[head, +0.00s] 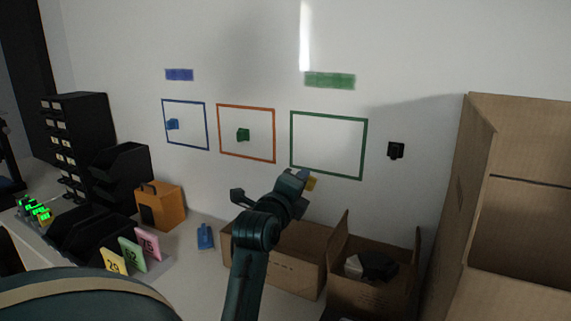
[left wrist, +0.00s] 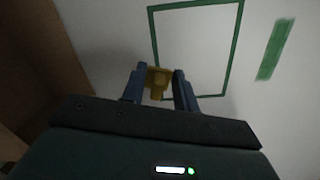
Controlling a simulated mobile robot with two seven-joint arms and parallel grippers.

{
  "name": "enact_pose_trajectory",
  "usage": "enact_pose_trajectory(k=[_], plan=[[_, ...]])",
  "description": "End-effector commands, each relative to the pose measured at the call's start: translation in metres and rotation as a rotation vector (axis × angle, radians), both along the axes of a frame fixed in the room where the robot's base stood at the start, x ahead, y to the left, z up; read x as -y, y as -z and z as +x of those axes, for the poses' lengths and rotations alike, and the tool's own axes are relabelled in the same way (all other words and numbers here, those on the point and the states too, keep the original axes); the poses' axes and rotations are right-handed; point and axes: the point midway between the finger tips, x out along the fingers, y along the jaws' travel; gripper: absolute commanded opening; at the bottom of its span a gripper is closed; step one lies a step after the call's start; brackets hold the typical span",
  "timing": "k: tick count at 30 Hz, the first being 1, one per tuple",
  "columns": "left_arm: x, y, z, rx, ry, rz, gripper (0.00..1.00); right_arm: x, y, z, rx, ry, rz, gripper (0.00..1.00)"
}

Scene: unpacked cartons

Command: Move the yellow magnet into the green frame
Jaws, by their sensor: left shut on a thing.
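The yellow magnet (left wrist: 158,80) is between the two blue fingers of my left gripper (left wrist: 158,88), which is shut on it. In the head view the yellow magnet (head: 311,183) shows at the tip of my left gripper (head: 300,178), just below the bottom edge of the green frame (head: 329,117). In the left wrist view the green frame (left wrist: 236,50) lies just beyond the fingertips, and the magnet overlaps its near edge in the picture. The inside of the frame is empty. I cannot tell whether the magnet touches the wall. My right gripper is not in view.
A blue frame (head: 207,128) with a blue magnet (head: 173,124) and an orange frame (head: 274,140) with a green magnet (head: 243,134) are to the left. Open cartons (head: 372,299) stand below. A tall carton (head: 462,180) rises at right. A black wall socket (head: 396,150) is right of the green frame.

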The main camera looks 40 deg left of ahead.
Motion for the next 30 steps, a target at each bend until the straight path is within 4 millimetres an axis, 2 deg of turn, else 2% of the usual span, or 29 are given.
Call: enact_pose_trajectory(k=[3,10,17,30], plan=[[-0.02,-0.026,0.001,0.078,0.032,-0.158,0.09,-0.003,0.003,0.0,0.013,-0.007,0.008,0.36],[-0.034,-0.055,-0.004,0.122,0.102,-0.304,0.09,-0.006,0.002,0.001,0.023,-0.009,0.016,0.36],[-0.038,-0.06,0.003,0.125,0.118,-0.331,0.09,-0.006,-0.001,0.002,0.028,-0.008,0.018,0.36],[-0.051,-0.06,0.045,0.125,0.118,-0.328,0.09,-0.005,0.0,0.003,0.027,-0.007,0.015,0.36]])
